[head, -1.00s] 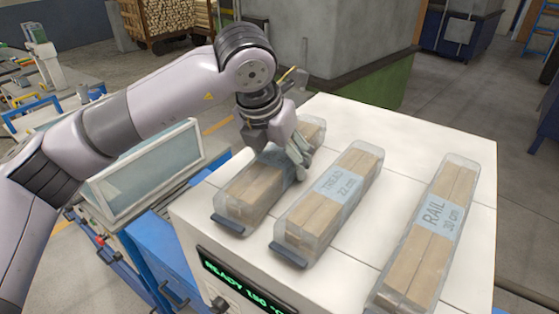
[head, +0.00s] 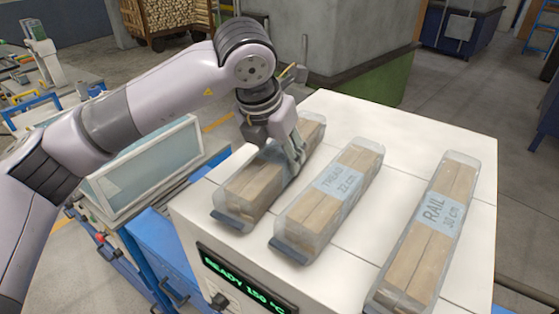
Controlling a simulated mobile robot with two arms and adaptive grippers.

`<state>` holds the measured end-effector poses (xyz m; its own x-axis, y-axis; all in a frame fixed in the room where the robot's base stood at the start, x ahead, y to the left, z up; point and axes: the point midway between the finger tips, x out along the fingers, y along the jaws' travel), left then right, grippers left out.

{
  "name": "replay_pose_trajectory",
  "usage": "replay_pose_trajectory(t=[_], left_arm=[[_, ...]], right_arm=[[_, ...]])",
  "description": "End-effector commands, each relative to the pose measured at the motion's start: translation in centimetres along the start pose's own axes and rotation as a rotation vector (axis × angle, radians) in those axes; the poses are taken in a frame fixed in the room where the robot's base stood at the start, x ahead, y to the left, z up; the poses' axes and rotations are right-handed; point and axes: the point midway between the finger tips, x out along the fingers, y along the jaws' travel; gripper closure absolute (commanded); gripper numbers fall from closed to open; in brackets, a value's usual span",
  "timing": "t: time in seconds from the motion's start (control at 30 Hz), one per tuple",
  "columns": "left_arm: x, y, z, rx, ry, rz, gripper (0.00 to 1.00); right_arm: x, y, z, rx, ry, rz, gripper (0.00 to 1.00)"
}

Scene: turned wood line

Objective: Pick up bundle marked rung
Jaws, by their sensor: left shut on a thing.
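Three clear-wrapped bundles of wooden pieces lie side by side on the white top of a machine. The leftmost bundle (head: 252,194) has its label hidden by my left gripper (head: 291,165), so I cannot read its mark. My left gripper is shut on this bundle, with its fingers at the bundle's middle. The bundle appears to rest on the top. The middle bundle (head: 318,213) is marked TREAD 22 cm. The right bundle (head: 420,250) is marked RAIL 30 cm. My right gripper is not in view.
The white machine top (head: 400,135) is clear behind the bundles and between the middle and right ones. A display (head: 244,282) on its front reads READY 150 °C. A glass-fronted case (head: 145,165) stands at left. A grey block with a green base (head: 375,85) stands behind.

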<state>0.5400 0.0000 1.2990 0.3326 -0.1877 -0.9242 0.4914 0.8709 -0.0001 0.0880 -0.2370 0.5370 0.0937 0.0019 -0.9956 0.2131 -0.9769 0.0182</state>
Motion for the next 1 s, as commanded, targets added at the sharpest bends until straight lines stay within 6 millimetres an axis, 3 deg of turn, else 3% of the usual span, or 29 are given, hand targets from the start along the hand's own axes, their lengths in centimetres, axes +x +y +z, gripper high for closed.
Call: replay_pose_trajectory(t=[0.37,0.57,0.77,1.0], left_arm=[[-0.3,0.0,0.2,0.000,-0.005,0.000,0.99],[-1.6,0.0,0.8,-0.002,-0.007,0.001,0.99],[-5.4,-0.1,2.3,-0.002,-0.009,0.001,0.99],[-11.6,-0.1,4.8,-0.003,-0.008,0.001,0.99]], right_arm=[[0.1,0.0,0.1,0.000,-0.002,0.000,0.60],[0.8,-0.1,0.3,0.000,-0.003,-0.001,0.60],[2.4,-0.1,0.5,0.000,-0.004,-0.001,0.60],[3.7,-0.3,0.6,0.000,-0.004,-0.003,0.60]])
